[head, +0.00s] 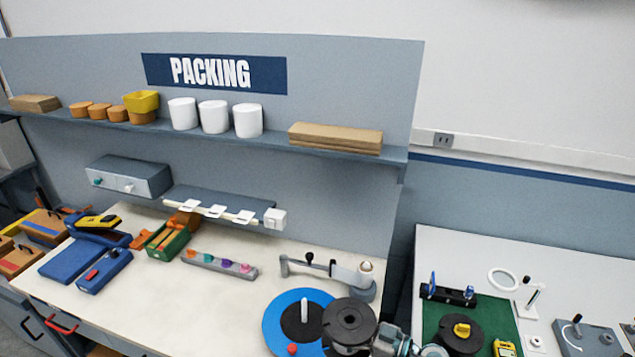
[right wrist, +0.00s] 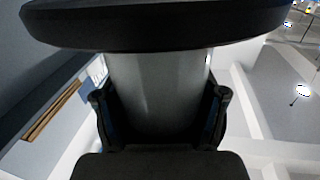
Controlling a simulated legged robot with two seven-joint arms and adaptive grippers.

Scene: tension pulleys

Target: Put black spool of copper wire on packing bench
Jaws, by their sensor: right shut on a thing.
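In the right wrist view the two fingers (right wrist: 160,118) grip either side of a pale grey core, under the wide black flange (right wrist: 155,28); no copper colour shows there. I cannot tell whether the spool touches the bench. A second black spool (head: 461,340) with a yellow piece on top sits on the green mat at the right. My left gripper is not in view.
A blue disc with a black centre and a white post (head: 304,312) stands just left of the held spool. A grey jointed-arm device (head: 345,275) stands behind. The middle front of the bench is clear.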

